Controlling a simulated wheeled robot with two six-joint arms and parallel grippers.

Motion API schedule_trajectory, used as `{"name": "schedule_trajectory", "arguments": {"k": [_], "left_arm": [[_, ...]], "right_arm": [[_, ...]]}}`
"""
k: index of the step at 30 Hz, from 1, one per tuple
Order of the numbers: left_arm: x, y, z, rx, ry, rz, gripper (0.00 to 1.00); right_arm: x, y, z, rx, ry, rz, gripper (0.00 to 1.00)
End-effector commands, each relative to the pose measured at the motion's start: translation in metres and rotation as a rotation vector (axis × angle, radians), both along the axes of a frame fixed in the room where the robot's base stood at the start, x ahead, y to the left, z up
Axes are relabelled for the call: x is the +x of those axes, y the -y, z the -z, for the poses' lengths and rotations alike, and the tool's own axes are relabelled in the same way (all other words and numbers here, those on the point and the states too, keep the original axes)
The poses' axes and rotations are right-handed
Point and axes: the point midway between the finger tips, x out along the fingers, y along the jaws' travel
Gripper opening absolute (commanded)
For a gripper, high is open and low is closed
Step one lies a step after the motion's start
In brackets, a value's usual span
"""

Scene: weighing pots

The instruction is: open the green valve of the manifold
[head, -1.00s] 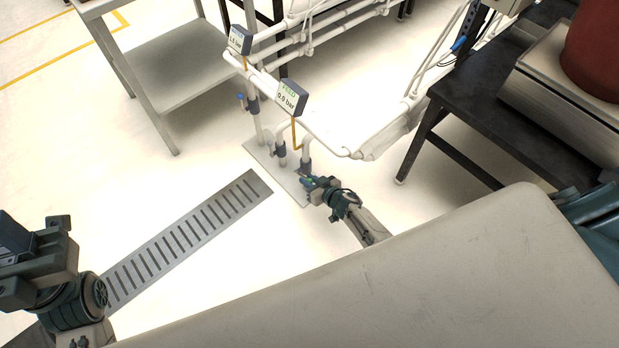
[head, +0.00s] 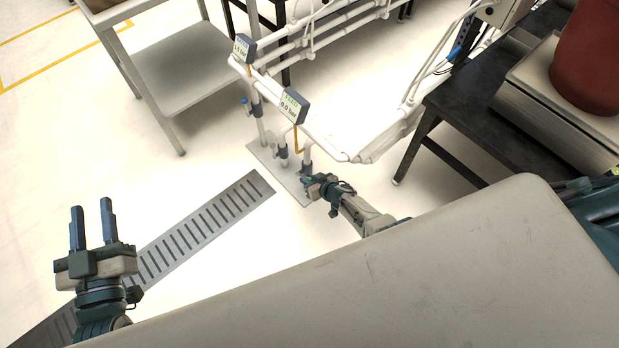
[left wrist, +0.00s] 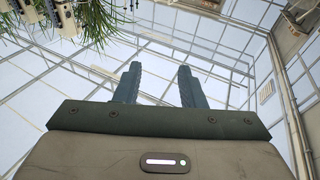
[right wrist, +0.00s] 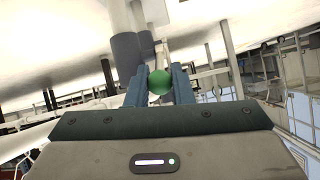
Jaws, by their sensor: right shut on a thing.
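The manifold is a set of white pipes standing on a grey base plate (head: 264,158) on the floor, with dark valve bodies low on its risers. My right gripper (head: 306,181) is at the front riser of the manifold. In the right wrist view the green valve knob (right wrist: 160,82) sits between the fingers of my right gripper (right wrist: 160,88), which is shut on it. A dark valve body and pipe (right wrist: 130,50) stand just beyond. In the head view the green knob is hidden by the gripper. My left gripper (head: 91,218) is open and empty, fingers up; it also shows in the left wrist view (left wrist: 160,85).
A display marked FEED (head: 290,106) reads 0.0 bar; a second display (head: 243,47) stands behind it. A blue-handled valve (head: 245,102) is on the rear riser. A floor grate (head: 200,230) lies left, a grey shelf table (head: 180,70) behind it, a black table (head: 475,110) right.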

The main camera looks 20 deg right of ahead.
Motion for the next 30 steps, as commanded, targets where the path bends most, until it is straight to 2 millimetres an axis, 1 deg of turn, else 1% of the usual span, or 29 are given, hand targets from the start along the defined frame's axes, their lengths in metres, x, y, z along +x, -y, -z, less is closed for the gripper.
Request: {"name": "schedule_trajectory", "arguments": {"k": [3,6,12,15,19,24,30], "left_arm": [[-0.006,0.002,0.029,-0.011,-0.167,0.008,0.36],[-0.013,0.004,0.051,-0.017,-0.286,0.015,0.36],[-0.028,0.007,0.083,-0.028,-0.458,0.027,0.36],[-0.034,0.008,0.092,-0.031,-0.511,0.032,0.36],[-0.039,0.009,0.099,-0.034,-0.552,0.035,0.36],[-0.041,0.01,0.103,-0.035,-0.572,0.038,0.36],[-0.041,0.01,0.103,-0.035,-0.572,0.038,0.36]], "right_arm": [[0.0,0.0,-0.003,-0.008,-0.019,0.0,0.0],[0.001,0.0,-0.003,-0.013,-0.031,0.0,0.0],[0.002,0.0,-0.004,-0.018,-0.05,0.001,0.0],[0.002,0.0,-0.004,-0.02,-0.056,0.0,0.0],[0.001,0.0,-0.003,-0.022,-0.06,0.0,0.0],[0.002,0.0,-0.003,-0.024,-0.062,0.0,0.0],[0.002,0.0,-0.003,-0.024,-0.062,0.0,0.0]]}}
